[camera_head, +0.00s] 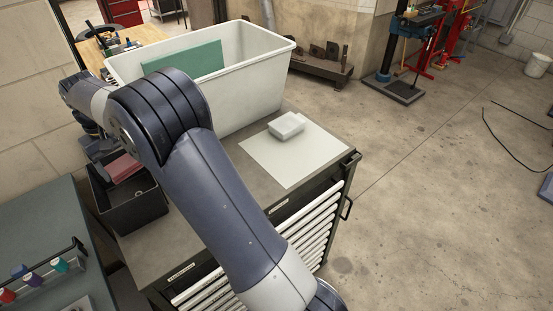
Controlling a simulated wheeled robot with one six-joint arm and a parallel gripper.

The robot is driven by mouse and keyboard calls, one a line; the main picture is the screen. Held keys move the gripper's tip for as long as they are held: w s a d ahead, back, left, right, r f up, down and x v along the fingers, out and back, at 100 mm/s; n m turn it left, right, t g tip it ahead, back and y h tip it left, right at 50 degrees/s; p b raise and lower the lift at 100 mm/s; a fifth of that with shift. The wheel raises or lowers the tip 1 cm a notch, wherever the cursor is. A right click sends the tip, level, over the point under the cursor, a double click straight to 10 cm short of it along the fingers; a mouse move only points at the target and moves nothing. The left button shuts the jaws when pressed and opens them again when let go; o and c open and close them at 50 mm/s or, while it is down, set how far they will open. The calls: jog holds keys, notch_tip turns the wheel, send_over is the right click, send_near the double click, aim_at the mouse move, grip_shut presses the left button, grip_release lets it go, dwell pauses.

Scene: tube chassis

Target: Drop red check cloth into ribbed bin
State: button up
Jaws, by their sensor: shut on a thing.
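My gripper (103,150) points down at the left, below my wrist, and is mostly hidden by my arm. It is shut on a red cloth (124,167), which shows as a small dull-red patch at the black bin's opening. The check pattern is too small to make out. The open black bin (138,216) stands at the left end of the grey cabinet top, below the cloth. I cannot tell whether the cloth touches the bin, and ribs on its walls are not clear.
A large white tub (262,78) with a green panel (184,66) in it stands at the back of the cabinet top (188,238). A small white box (287,126) lies on a pale sheet (291,160) at right. A green-topped bench (40,228) adjoins at left.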

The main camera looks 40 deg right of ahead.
jog(key=shift+f, duration=0.35)
jog(key=o, duration=1)
notch_tip(320, 180, up, 11)
jog(key=shift+b, duration=0.3)
